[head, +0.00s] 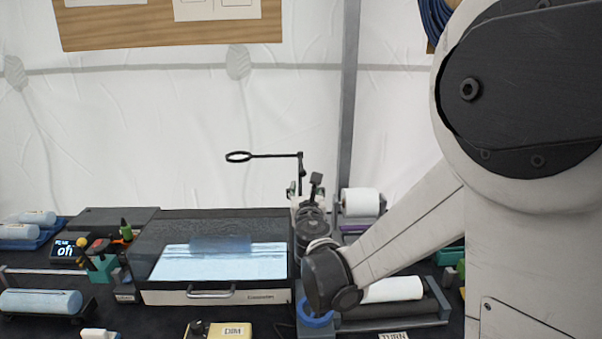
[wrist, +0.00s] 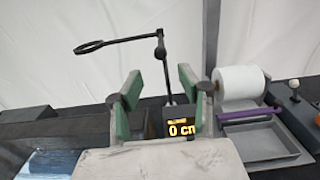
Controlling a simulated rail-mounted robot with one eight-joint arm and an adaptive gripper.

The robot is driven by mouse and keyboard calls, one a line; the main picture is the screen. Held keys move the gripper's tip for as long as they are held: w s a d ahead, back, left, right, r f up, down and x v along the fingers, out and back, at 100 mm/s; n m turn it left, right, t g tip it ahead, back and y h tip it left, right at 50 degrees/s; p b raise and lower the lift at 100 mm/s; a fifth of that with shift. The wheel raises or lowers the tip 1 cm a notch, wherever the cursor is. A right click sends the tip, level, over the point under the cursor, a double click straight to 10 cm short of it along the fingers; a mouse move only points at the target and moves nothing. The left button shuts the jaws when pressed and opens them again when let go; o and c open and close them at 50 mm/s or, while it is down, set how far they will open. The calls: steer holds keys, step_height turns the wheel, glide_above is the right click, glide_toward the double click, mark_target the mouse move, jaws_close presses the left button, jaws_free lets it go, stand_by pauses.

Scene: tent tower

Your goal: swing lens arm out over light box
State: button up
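The lens arm (wrist: 125,41) is a thin black bar with an open ring at its left end, joined to an upright black post. In the head view the lens arm (head: 270,155) points left, its ring higher in the picture than the light box (head: 215,296). I cannot tell whether the ring is directly above the box. The light box has a lit white top and a front handle. My gripper (wrist: 158,87) is open, with green-padded fingers either side of the post in the wrist view. The post appears beyond the fingers, and no contact shows. My gripper (head: 304,187) is partly hidden by my wrist in the head view.
A small display reading "0 cm" (wrist: 181,130) shows between the fingers. A white roll (wrist: 240,83) and a grey tray (wrist: 262,142) are to the right. A yellow DIM box (head: 228,330) stands in front of the light box. Air around the lens ring looks clear.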

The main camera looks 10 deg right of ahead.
mark_target(303, 173)
steer(key=w, duration=0.3)
steer(key=w+d, duration=0.1)
steer(key=w, duration=0.6)
steer(key=shift+d+p, duration=0.4)
jaws_close()
